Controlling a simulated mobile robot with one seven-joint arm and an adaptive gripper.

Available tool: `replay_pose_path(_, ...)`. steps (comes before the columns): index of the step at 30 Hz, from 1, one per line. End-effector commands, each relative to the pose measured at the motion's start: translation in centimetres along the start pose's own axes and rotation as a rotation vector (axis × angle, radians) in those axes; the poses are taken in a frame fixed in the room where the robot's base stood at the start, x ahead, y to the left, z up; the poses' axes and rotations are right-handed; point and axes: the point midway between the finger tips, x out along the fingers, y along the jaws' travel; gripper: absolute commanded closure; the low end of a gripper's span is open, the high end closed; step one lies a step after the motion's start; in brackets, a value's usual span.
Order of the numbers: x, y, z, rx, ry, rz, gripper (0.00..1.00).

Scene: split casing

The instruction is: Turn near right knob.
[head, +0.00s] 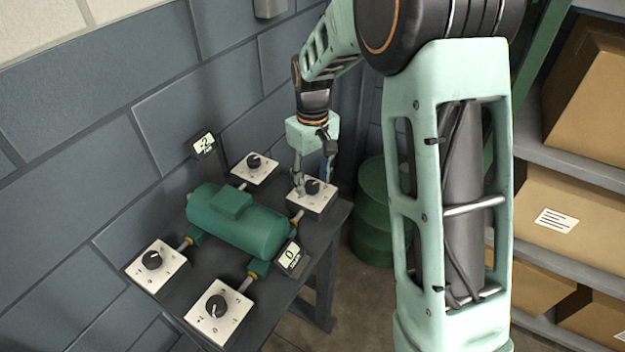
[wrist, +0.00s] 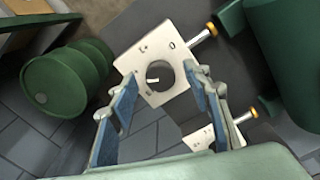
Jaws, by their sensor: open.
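The near right knob (head: 312,186) is a black dial on a white square plate (head: 322,203) at the table's right end. In the wrist view, the knob (wrist: 153,72) is a dark disc with a white pointer mark, and its plate (wrist: 145,47) has small marks round the dial. My gripper (head: 311,180) is open over this plate. In the wrist view, its blue-grey fingers (wrist: 163,82) stand apart, one on each side of the knob. I see no clear contact, and cannot tell how far down the fingertips reach.
A green casing (head: 240,220) joins several knob plates by pipes. Another knob (head: 217,305) is at the front, one (head: 152,260) at left, one (head: 253,161) behind. Small displays read "0" (head: 292,257) and "-2" (head: 204,144). A green drum (head: 372,215) stands right of the table.

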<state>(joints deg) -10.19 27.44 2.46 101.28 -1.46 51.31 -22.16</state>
Motion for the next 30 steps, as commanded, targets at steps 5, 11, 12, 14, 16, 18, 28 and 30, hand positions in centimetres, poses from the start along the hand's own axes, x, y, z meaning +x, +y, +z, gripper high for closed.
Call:
replay_pose_path(5,0.64,-0.02,0.01,0.000,0.000,0.000,0.55)
replay_pose_path(11,0.64,-0.02,0.00,0.000,0.000,0.000,0.55)
replay_pose_path(12,0.64,-0.02,0.00,0.000,0.001,0.000,0.60)
replay_pose_path(14,0.63,-0.02,0.00,0.000,0.000,0.000,0.66)
replay_pose_path(16,0.62,-0.02,0.00,0.000,0.000,0.000,0.74)
replay_pose_path(18,0.62,-0.02,0.00,0.000,0.000,0.000,0.82)
replay_pose_path(28,0.60,-0.03,-0.01,0.010,0.001,0.000,0.97)
replay_pose_path(30,0.60,-0.03,-0.02,0.024,0.001,0.000,0.97)
